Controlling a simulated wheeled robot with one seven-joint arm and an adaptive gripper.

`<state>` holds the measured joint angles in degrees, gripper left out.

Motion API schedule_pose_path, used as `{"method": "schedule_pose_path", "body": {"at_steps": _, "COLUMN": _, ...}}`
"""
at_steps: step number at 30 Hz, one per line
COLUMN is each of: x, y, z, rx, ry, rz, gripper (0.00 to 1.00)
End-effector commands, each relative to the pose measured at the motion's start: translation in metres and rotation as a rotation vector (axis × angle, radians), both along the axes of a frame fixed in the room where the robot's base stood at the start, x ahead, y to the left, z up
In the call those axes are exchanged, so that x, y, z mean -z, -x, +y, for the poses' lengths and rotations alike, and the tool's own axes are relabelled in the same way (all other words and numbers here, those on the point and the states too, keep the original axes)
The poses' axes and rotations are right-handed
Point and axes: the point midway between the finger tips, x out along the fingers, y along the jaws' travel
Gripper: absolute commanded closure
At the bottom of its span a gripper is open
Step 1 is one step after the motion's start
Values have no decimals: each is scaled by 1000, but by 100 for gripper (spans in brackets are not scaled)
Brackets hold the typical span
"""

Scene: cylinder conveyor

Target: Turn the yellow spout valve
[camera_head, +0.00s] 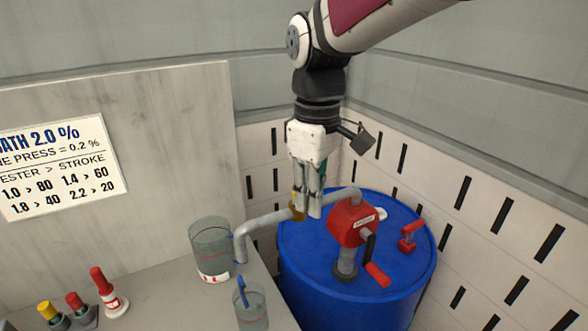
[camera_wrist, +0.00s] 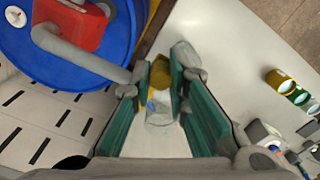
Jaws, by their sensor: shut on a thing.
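The yellow spout valve (camera_head: 297,207) sits on the grey spout pipe (camera_head: 268,221) above the blue drum. In the wrist view, the yellow valve (camera_wrist: 160,76) shows between the two green-padded fingers. My gripper (camera_head: 307,205) points down over the pipe and is shut on the valve. The fingers hide part of the valve in the head view. The gripper also shows in the wrist view (camera_wrist: 164,95). The pipe runs from the red pump (camera_head: 347,222) and bends down at its left end beside a clear container (camera_head: 210,250).
The blue drum (camera_head: 300,265) carries the pump with its red-handled crank (camera_head: 377,275) and a small red fitting (camera_head: 411,236). A beaker with a blue stick (camera_head: 252,308) stands on the bench. Coloured bottles (camera_head: 103,282) stand at left. A slotted wall is close behind.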

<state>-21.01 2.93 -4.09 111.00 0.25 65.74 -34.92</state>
Motion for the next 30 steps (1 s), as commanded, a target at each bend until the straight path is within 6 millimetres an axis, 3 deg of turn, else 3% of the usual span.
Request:
{"method": "schedule_pose_path", "body": {"at_steps": 9, "x": 4, "y": 1, "z": -1, "rx": 0, "ry": 3, "rz": 10, "gripper": 100}}
{"method": "schedule_pose_path", "body": {"at_steps": 10, "x": 4, "y": 2, "z": -1, "rx": 0, "ry": 4, "rz": 11, "gripper": 90}}
{"method": "schedule_pose_path", "body": {"at_steps": 11, "x": 4, "y": 2, "z": -1, "rx": 0, "ry": 4, "rz": 11, "gripper": 95}}
{"method": "schedule_pose_path", "body": {"at_steps": 30, "x": 6, "y": 6, "z": 15, "rx": -4, "ry": 3, "rz": 17, "gripper": 94}}
